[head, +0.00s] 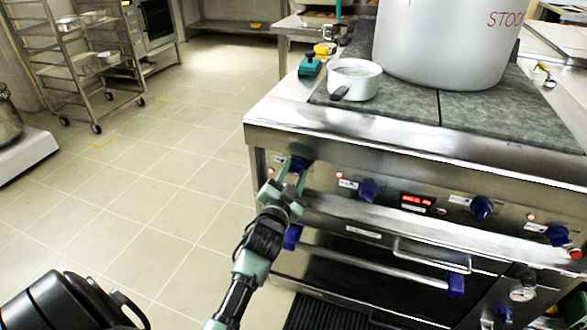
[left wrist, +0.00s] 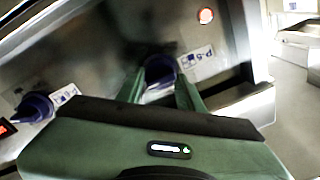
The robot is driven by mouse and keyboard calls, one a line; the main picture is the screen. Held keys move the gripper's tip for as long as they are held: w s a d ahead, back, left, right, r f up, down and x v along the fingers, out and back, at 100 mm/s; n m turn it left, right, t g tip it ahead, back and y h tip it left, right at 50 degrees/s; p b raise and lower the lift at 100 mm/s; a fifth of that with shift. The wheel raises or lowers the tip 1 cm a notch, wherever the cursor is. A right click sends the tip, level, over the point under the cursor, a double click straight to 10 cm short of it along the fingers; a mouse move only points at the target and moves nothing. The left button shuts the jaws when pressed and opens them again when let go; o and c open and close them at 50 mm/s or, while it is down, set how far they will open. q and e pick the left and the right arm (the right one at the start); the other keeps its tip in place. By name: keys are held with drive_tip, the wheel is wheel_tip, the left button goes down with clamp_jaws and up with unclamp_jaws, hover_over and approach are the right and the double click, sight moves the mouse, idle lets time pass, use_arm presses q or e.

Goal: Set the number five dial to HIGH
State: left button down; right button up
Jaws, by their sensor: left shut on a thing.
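The stove's front panel carries a row of blue dials. My left gripper (head: 293,176) is shut on the leftmost dial (head: 298,163), with one finger on each side of it. The same dial (left wrist: 160,69) shows between the fingers in the left wrist view, partly hidden by them. A white label (left wrist: 197,58) beside it seems to read P-5. The dial's pointer setting cannot be made out. A red lamp (left wrist: 206,15) is lit near it. My right gripper is not in view.
More blue dials (head: 368,190) (head: 482,207) sit to the right, around a red display (head: 417,201). A steel rail and oven handle run below the panel. A saucepan (head: 356,78) and large stockpot (head: 445,45) stand on top.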

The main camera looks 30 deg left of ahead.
use_arm(q)
drive_tip(key=m, duration=0.3)
drive_tip(key=shift+p, duration=0.35)
drive_tip(key=m, duration=0.3)
drive_tip(key=shift+f+m+t+h, duration=0.15)
drive_tip(key=shift+m+t+h, duration=0.15)
drive_tip(key=shift+m, duration=0.1)
drive_tip(key=m, duration=0.7)
drive_tip(key=shift+f+m+h+p, duration=0.1)
drive_tip(key=shift+m+h+p, duration=0.2)
drive_tip(key=shift+m+h, duration=0.1)
drive_tip(key=shift+a+f+m+h+p, duration=0.1)
drive_tip(key=shift+m+h+p, duration=0.4)
drive_tip(key=shift+m, duration=2.75)
drive_tip(key=shift+a+m+h+p, duration=0.1)
drive_tip(key=shift+m+p, duration=0.7)
drive_tip(key=shift+m, duration=2.45)
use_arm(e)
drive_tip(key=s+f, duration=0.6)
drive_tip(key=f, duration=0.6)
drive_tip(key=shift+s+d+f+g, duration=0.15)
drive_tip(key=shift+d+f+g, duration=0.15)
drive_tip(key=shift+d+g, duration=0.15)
